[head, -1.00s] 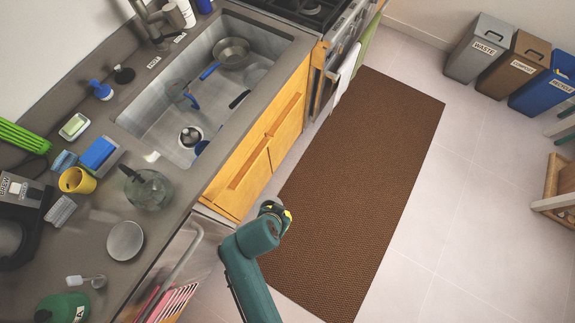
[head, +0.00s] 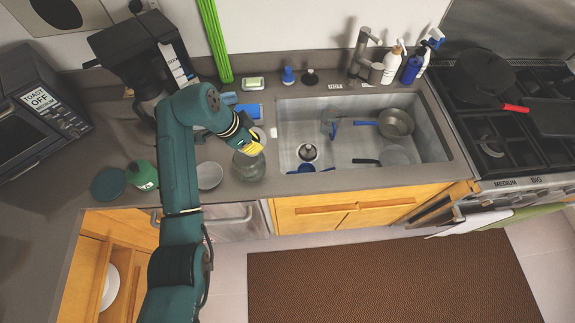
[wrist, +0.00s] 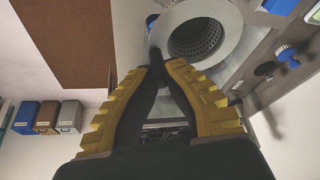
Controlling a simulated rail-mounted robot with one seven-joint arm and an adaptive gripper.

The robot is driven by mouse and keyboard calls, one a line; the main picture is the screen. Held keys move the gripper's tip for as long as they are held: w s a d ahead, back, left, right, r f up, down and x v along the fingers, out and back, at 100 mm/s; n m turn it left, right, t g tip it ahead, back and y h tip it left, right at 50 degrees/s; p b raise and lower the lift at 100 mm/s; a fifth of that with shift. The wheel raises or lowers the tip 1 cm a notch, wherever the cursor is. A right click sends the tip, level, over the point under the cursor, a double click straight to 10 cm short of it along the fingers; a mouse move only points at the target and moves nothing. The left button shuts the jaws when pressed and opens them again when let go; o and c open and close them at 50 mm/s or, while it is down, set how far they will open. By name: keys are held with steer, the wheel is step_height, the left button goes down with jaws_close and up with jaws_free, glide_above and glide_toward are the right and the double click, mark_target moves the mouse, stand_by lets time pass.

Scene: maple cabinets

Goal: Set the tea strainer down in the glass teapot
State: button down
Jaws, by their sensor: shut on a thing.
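The glass teapot (head: 247,167) stands on the counter left of the sink in the head view, partly behind my gripper. My gripper (head: 253,148) is just above it, its yellow fingers slanting down over the teapot. In the wrist view my gripper (wrist: 158,62) is shut on the handle of the tea strainer (wrist: 178,38), a grey ring with a perforated basket. The strainer is held out beyond the fingertips. The teapot is not clearly visible in the wrist view, and I cannot tell whether the strainer touches it.
The sink (head: 340,170) is right of the teapot, holding a pan (head: 397,123). A pale bowl (head: 209,176) is close on the left, with a green pot (head: 142,175) farther left. A blue sponge (head: 248,110) and a coffee maker (head: 140,55) are behind.

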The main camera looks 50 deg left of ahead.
steer(key=shift+s+a+r, duration=0.45)
steer(key=shift+a, duration=0.3)
steer(key=shift+s+a, duration=0.15)
steer(key=shift+s, duration=0.1)
steer(key=b, duration=0.5)
glide_above(257, 163)
steer(key=s, duration=0.2)
steer(key=shift+w+a+f, duration=0.1)
steer(key=shift+f, duration=4.6)
steer(key=shift+f, duration=0.5)
steer(key=c, duration=1.2)
jaws_free()
steer(key=shift+o, duration=0.2)
